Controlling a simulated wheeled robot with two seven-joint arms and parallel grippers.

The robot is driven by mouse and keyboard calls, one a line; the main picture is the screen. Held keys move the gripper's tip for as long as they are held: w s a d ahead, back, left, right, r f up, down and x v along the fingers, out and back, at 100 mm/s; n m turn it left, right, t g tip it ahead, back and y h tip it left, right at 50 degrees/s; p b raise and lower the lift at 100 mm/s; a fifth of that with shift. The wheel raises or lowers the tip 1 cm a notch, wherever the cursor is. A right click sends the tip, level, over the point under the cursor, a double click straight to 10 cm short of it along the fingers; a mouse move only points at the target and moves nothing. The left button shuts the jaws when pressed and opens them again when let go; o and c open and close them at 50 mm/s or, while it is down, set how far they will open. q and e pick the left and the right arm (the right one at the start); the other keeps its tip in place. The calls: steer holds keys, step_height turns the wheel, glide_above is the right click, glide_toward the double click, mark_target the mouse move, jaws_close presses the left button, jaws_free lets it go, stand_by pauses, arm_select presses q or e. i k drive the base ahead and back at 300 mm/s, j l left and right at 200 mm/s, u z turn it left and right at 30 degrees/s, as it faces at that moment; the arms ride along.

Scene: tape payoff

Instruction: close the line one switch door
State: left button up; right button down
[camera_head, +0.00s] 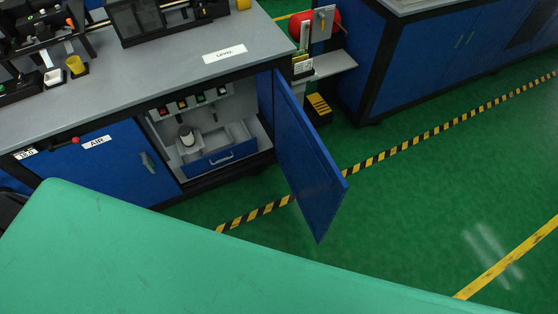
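A blue cabinet door (309,165) stands wide open, swung out over the floor from the right side of an opening in the workbench front. Behind the opening is a compartment with a row of small coloured switches (191,102) at the top. A closed blue door (105,164) with a dark handle and an "AIR" label is left of the opening. Neither of my grippers is in view.
A second blue cabinet (425,60) stands at the right. Green floor (420,200) right of the door is clear.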

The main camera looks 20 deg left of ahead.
mark_target(319, 187)
steer(key=i+l+u, duration=0.1)
steer(key=u, duration=1.65)
steer(key=l, duration=0.55)
steer(key=k+l, duration=0.1)
steer(key=l, duration=0.45)
steer(key=k+l+u, duration=0.1)
steer(key=l, duration=0.95)
steer(key=k+l, duration=0.15)
steer(key=l, duration=0.4)
steer(key=i+u, duration=0.05)
